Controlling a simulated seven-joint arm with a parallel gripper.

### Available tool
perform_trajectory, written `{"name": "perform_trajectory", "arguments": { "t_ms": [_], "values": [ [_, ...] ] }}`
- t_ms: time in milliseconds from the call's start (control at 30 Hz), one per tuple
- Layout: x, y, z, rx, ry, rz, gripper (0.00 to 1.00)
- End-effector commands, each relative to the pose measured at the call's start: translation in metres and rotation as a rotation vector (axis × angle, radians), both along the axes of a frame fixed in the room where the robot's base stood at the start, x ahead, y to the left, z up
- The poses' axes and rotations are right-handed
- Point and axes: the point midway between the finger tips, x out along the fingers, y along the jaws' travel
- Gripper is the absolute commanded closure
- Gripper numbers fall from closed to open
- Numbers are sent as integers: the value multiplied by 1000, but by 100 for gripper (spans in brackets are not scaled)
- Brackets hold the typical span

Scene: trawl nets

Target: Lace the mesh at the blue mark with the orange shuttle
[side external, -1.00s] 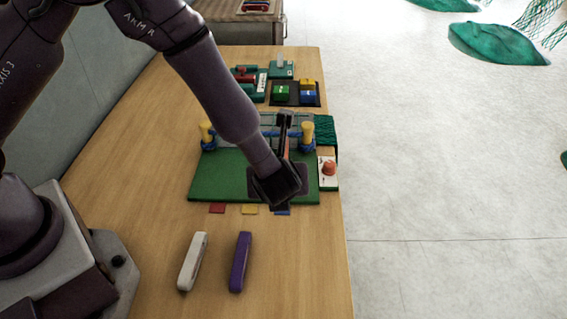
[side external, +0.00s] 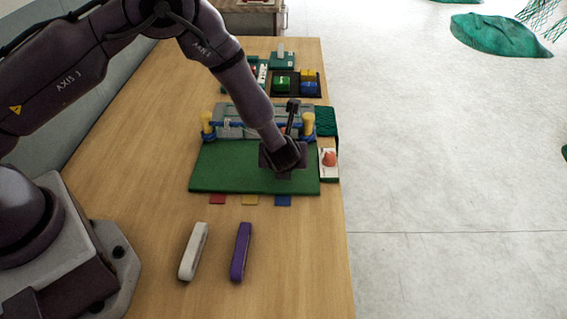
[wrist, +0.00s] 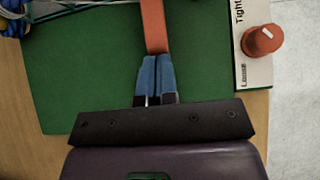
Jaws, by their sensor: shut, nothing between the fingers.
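My gripper (wrist: 156,62) is shut with nothing between its blue fingers. The orange shuttle (wrist: 154,25) is directly in line with the fingertips in the wrist view, over the green board (wrist: 90,75); whether they touch I cannot tell. In the side view my wrist hides the shuttle. The mesh (side external: 245,114) is at the far side of the green board, between two yellow posts (side external: 207,122) wrapped in blue cord. The blue mark (side external: 283,201) is the right one of three colour tabs at the board's near edge, beside yellow (side external: 249,200) and red (side external: 217,199).
An orange knob (side external: 329,159) on a white plate labelled "Tight" stands right of the board. White (side external: 194,251) and purple (side external: 241,252) shuttles lie on the near table. A black tray with coloured blocks (side external: 296,85) is behind the mesh. The table's right edge is close.

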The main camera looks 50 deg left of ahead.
Motion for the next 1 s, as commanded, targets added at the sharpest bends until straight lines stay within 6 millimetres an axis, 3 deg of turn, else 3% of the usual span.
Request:
{"name": "perform_trajectory", "arguments": {
  "t_ms": [433, 800, 1000],
  "values": [
    [5, 5, 0, 1, 0, 1, 100],
    [46, 47, 0, 1, 0, 2, 100],
    [48, 49, 0, 1, 1, 0, 100]
  ]
}}
